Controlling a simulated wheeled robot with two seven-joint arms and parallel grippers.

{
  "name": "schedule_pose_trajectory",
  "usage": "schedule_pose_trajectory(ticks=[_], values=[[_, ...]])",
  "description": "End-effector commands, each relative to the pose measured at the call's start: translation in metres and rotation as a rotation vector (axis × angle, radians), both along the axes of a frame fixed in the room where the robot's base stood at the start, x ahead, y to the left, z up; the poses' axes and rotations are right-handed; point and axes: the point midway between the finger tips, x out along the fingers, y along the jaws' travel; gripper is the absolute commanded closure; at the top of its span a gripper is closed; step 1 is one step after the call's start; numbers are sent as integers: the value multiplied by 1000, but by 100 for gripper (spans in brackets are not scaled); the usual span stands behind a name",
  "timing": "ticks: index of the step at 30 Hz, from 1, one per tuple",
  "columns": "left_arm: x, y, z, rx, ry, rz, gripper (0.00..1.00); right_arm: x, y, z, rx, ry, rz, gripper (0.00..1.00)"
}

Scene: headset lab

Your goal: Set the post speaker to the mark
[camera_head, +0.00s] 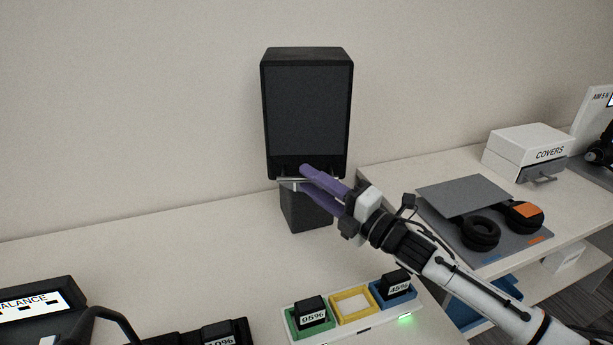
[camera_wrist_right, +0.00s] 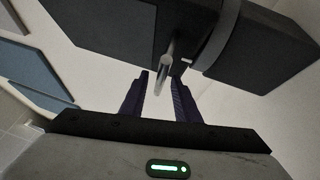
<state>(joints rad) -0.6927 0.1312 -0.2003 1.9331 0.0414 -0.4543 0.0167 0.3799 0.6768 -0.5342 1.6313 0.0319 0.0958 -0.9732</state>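The black post speaker (camera_head: 308,110) stands at the back of the white table, close to the wall, its box above a dark post (camera_head: 303,213). A silver bar (camera_head: 288,181) juts out at the bottom of the box. My right gripper (camera_head: 302,180), with purple fingers, is at this bar. In the right wrist view, the fingers (camera_wrist_right: 160,84) are apart, and the bar (camera_wrist_right: 163,78) shows in the gap between them. I cannot tell whether a finger touches it. I cannot make out a mark on the speaker; the gripper covers part of its lower edge. My left gripper is out of view.
A tray (camera_head: 353,306) with green, yellow and blue bays sits at the front; the green and blue bays hold black blocks. A balance display (camera_head: 38,305) is at left. A right table holds headphone pads (camera_head: 480,232) and a covers box (camera_head: 530,150).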

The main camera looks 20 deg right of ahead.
Motion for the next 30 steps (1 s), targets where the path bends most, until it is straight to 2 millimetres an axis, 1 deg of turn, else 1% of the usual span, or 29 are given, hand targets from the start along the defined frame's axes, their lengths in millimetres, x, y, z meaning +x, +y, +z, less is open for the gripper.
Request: schedule_pose_trajectory(ticks=[1, 6, 14, 15, 17, 18, 20, 26, 30], values=[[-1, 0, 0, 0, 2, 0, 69, 6, 3, 2, 2, -1, -1, 71], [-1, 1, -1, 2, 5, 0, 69, 15, 9, 3, 1, 0, 0, 71], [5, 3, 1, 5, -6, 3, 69, 16, 9, 2, 0, 0, 0, 71], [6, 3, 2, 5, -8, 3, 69, 16, 9, 2, 0, 0, 0, 74], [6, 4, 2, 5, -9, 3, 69, 16, 9, 2, 0, 0, 0, 85], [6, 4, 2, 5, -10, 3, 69, 16, 9, 2, 0, 0, 0, 91], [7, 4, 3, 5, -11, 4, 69, 16, 9, 2, 0, 0, 0, 100], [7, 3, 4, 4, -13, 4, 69, 16, 9, 2, 0, 1, 0, 100], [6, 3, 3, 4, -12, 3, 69, 16, 15, 1, 3, -1, -16, 100]])
